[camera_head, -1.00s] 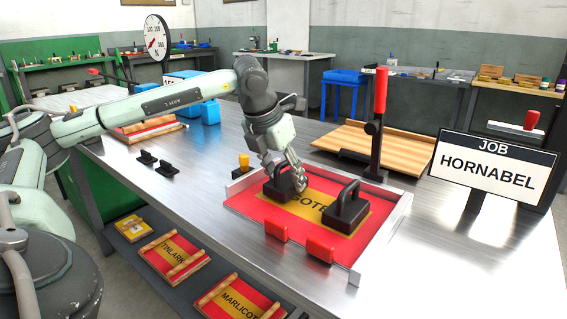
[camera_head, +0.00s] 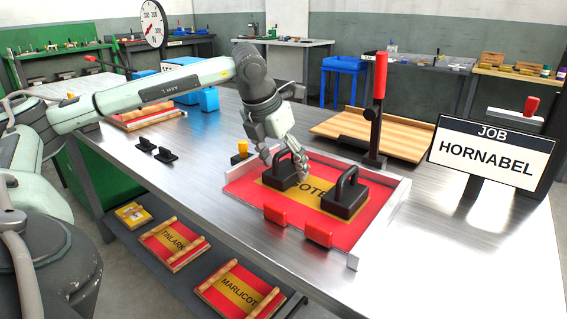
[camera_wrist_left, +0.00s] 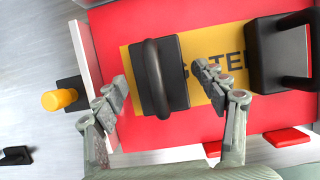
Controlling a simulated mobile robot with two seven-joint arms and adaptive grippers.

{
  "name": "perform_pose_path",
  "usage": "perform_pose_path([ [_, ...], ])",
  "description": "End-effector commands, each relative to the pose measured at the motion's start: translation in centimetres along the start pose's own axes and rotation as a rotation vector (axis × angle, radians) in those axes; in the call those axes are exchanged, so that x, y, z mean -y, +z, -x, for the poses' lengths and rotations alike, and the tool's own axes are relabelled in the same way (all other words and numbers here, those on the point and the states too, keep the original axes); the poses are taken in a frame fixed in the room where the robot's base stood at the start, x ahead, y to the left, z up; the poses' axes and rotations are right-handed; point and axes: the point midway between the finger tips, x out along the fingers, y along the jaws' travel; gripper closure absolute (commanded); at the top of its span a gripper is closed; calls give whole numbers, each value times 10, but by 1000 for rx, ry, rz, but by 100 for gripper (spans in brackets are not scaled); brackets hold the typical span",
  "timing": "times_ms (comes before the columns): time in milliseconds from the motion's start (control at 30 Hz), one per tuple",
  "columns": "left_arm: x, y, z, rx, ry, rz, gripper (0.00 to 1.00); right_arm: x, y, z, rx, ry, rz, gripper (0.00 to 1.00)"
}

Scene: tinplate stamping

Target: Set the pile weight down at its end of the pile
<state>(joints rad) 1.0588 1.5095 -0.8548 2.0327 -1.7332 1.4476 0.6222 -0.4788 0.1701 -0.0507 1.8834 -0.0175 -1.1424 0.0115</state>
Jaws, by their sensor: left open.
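Two black pile weights with arched handles stand upright on the red and yellow sheet pile (camera_head: 237,190). The left weight (camera_head: 281,177) is at the pile's left end, resting on the yellow panel; it also shows in the left wrist view (camera_wrist_left: 171,88). The other weight (camera_head: 345,203) is at the right end, partly covering the pile's lettering. My left gripper (camera_head: 285,158) is open just above the left weight. In the left wrist view its fingers (camera_wrist_left: 163,88) are spread on either side of that weight, apart from it. My right gripper is out of view.
Low metal rails (camera_head: 385,222) and red blocks (camera_head: 318,235) border the pile. A red-handled lever (camera_head: 378,100) stands behind it. A yellow-topped knob (camera_head: 242,147) is at its left. A JOB sign reading HORNABEL (camera_head: 490,157) stands right. The bench's front right is clear.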

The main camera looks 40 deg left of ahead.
Motion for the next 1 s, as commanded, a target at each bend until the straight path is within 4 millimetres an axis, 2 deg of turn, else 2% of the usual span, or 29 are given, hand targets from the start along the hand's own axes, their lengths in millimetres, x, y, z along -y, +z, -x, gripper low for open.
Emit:
perform_pose_path([
  [167, 0, 1, 24, 4, 0, 0, 28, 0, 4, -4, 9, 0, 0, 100],
  [400, 0, 1, 78, 6, -1, -1, 28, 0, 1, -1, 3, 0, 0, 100],
  [600, 0, 1, 110, 3, -1, 0, 28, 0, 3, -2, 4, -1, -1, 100],
  [767, 0, 0, 120, 1, 0, 0, 28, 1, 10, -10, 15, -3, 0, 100],
  [1000, 0, 0, 121, 0, 0, 0, 28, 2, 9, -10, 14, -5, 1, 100],
])
